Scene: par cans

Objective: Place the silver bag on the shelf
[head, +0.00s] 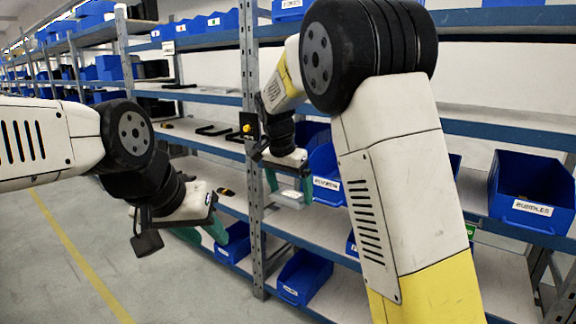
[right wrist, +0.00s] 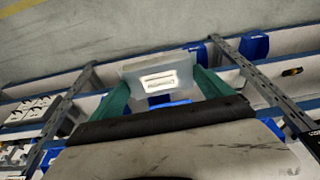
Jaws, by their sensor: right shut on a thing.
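My right gripper (head: 289,190) is shut on the silver bag (head: 292,199), a small pale grey packet, in front of the shelf unit near a metal upright. In the right wrist view the bag (right wrist: 160,68) sits between the two green fingers and shows a white label. My left gripper (head: 203,234) hangs at the left with its green fingers apart and nothing visible between them. The shelf (head: 325,231) has several grey boards with blue edges. I cannot tell whether the bag touches any board.
Blue bins stand on the boards, one labelled bin (head: 531,190) at the right and another (head: 304,277) low in the middle. A metal upright (head: 250,120) is close to my right gripper. A screwdriver (right wrist: 292,72) lies on a board. Floor (head: 60,260) at left is clear.

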